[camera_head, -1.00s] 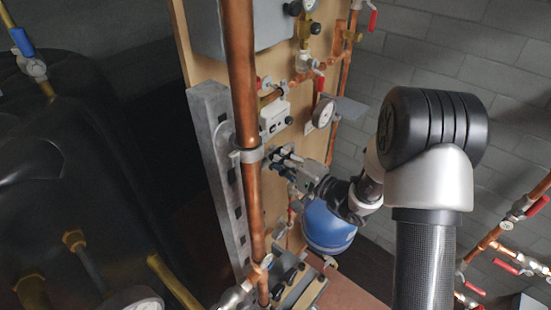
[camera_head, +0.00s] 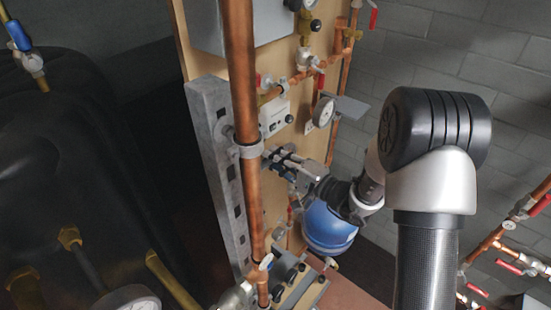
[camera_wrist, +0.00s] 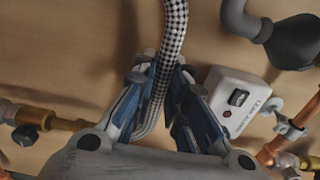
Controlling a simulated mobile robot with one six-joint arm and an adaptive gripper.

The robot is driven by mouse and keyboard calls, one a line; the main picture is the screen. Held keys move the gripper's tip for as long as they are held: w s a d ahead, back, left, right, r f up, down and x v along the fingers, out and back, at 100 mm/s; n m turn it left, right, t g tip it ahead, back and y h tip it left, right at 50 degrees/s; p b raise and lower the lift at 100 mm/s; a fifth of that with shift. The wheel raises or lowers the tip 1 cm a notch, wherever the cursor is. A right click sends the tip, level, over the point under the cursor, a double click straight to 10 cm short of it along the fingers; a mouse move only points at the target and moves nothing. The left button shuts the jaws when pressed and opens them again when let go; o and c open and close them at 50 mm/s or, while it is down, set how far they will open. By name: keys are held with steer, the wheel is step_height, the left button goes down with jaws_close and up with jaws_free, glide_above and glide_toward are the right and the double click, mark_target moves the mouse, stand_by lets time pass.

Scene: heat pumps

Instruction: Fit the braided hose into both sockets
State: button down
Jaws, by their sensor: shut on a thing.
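The braided hose (camera_wrist: 172,35), checkered black and white, runs down from the top edge of the wrist view and passes between my fingers. Its lower part bends left behind them. My gripper (camera_wrist: 162,88) is shut on the hose, in front of the wooden board. In the head view my gripper (camera_head: 287,162) is beside the board, right of the thick copper pipe, and the hose cannot be made out there. I cannot tell which fittings are the two sockets; the hose ends are out of view or hidden.
A white switch box (camera_wrist: 238,98) is close right of my fingers. Brass fittings (camera_wrist: 60,124) are at left, and a grey elbow (camera_wrist: 243,18) is at upper right. In the head view, the thick copper pipe (camera_head: 241,80) and grey slotted rail (camera_head: 212,150) stand left of my gripper.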

steer(key=shift+f+b, duration=1.55)
steer(key=shift+b, duration=1.35)
stand_by(1.3)
steer(key=c, duration=1.5)
jaws_free()
steer(key=shift+d, duration=0.1)
steer(key=shift+b+v, duration=1.3)
steer(key=shift+v, duration=2.9)
